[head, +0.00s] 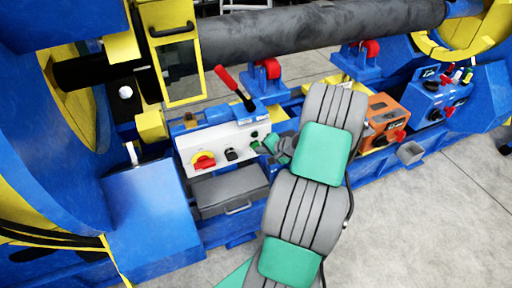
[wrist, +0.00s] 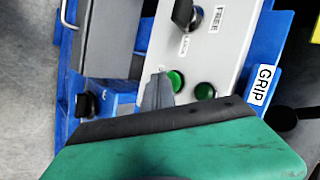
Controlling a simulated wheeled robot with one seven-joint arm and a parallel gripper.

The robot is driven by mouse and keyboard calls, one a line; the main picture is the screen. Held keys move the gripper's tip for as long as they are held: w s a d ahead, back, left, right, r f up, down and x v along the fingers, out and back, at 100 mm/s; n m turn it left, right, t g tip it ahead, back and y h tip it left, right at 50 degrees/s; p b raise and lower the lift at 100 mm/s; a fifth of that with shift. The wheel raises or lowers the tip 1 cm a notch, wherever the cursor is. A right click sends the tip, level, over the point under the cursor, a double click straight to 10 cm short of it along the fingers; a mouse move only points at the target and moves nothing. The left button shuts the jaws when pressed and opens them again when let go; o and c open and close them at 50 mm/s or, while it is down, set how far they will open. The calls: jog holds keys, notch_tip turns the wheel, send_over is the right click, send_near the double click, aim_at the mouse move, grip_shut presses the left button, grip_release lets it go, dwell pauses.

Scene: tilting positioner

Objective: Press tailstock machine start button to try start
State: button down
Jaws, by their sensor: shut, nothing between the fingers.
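The white tailstock control panel (head: 215,143) is on the blue machine in the head view, with a red and yellow stop button (head: 203,161) and a black knob (head: 231,154). In the wrist view, the panel (wrist: 226,50) carries a left green button (wrist: 176,80) and a right green button (wrist: 204,91). No start label is readable. My gripper (head: 260,147) is shut and empty at the panel's right end. In the wrist view, my gripper's grey fingertips (wrist: 158,80) appear right beside the left green button, partly overlapping its edge; I cannot tell whether they touch it.
A black selector knob (wrist: 186,14) stands near a FREE label. A GRIP label (wrist: 264,84) is on blue metal. A red-handled lever (head: 233,87) rises behind the panel. A grey box (head: 230,190) sits below it. An orange control box (head: 383,118) stands right of my arm.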

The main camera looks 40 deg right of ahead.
jog(key=shift+w, duration=0.3)
dwell(0.5)
jog(key=shift+s+a, duration=0.15)
jog(key=shift+s, duration=0.7)
jog(key=s, duration=0.1)
jog(key=s+a, duration=0.1)
jog(key=s, duration=0.1)
jog(key=s+p, duration=0.1)
jog(key=shift+s+a, duration=0.25)
jog(key=shift+s, duration=0.15)
